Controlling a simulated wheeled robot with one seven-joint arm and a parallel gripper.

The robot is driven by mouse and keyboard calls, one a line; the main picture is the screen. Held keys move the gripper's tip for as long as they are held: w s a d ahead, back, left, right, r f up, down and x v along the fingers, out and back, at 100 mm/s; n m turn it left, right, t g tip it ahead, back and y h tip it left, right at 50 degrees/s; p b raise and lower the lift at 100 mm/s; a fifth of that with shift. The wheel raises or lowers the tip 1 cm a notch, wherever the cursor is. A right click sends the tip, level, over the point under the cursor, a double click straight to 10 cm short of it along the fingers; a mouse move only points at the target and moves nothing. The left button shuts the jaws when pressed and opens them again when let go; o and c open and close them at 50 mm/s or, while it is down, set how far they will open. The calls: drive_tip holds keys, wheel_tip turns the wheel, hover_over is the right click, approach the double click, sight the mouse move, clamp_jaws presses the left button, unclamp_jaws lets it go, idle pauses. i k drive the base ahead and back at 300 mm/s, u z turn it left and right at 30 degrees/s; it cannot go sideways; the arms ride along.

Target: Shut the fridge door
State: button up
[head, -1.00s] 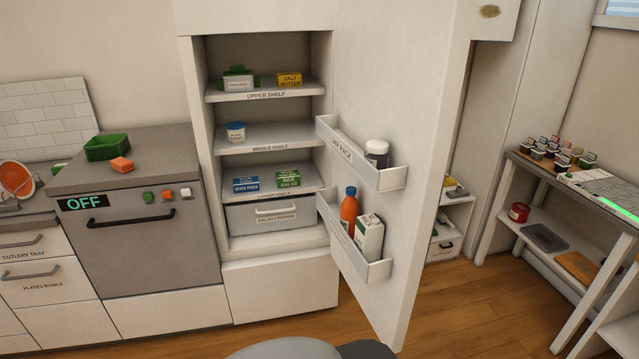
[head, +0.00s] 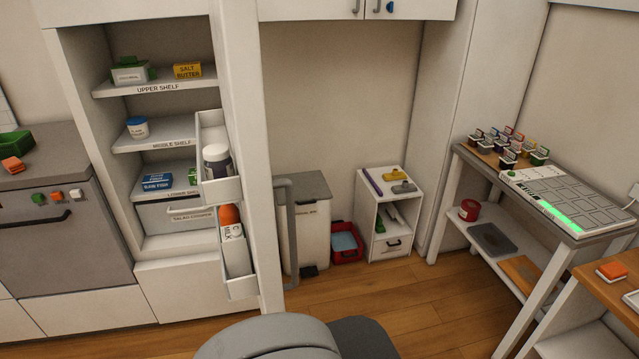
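The white fridge door (head: 250,150) stands open, swung out from the right side of the fridge (head: 85,130), and shows nearly edge-on. A long grey handle (head: 290,232) is on its right, outer side. My gripper is not in view; only a grey rounded part of my own body shows at the bottom.
Right of the door stand a grey-lidded bin (head: 310,220), a red tub (head: 346,243) and a small white shelf unit (head: 385,215). A workbench (head: 480,235) stands at the right. Wooden floor (head: 400,300) in front is clear. A grey dishwasher (head: 60,240) stands left of the fridge.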

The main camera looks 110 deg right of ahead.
sight(241, 125)
drive_tip(key=k, duration=1.6)
drive_tip(key=z, duration=2.3)
drive_tip(key=i, duration=0.5)
drive_tip(key=z, duration=1.8)
drive_tip(key=k, duration=1.2)
drive_tip(key=u, duration=2)
drive_tip(key=i, duration=0.5)
drive_tip(key=u, duration=0.05)
